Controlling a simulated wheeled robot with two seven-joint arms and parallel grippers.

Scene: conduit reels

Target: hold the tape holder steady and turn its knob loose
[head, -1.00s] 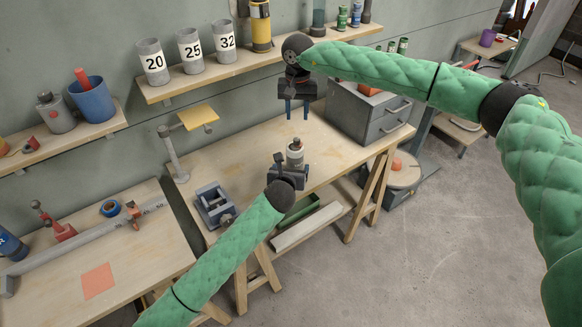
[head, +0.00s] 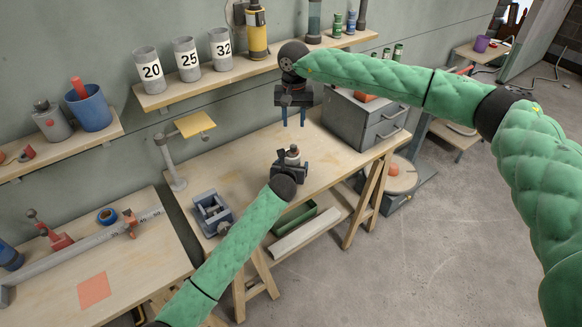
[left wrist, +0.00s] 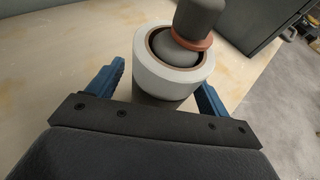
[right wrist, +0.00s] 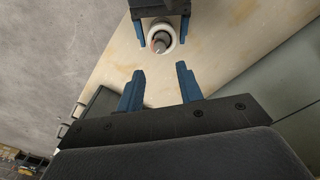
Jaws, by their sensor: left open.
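The tape holder stands upright on the wooden bench, with a white tape roll (left wrist: 165,78) around it and a dark grey knob (left wrist: 200,18) above an orange ring (left wrist: 192,42). In the head view the holder (head: 292,158) is small and partly behind my left gripper (head: 289,168). In the left wrist view my left gripper (left wrist: 162,74) is open, one finger on each side of the holder; contact cannot be told. My right gripper (head: 294,122) hangs fingers down above and behind the holder. In the right wrist view my right gripper (right wrist: 160,71) is open and empty, with the knob (right wrist: 160,46) beyond its fingertips.
A grey drawer cabinet (head: 365,118) stands on the bench to the right. A blue-grey vise-like block (head: 212,213) sits at the bench's left end, with a yellow-topped stand (head: 195,125) behind it. A shelf (head: 240,66) runs along the wall. Bare bench top lies around the holder.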

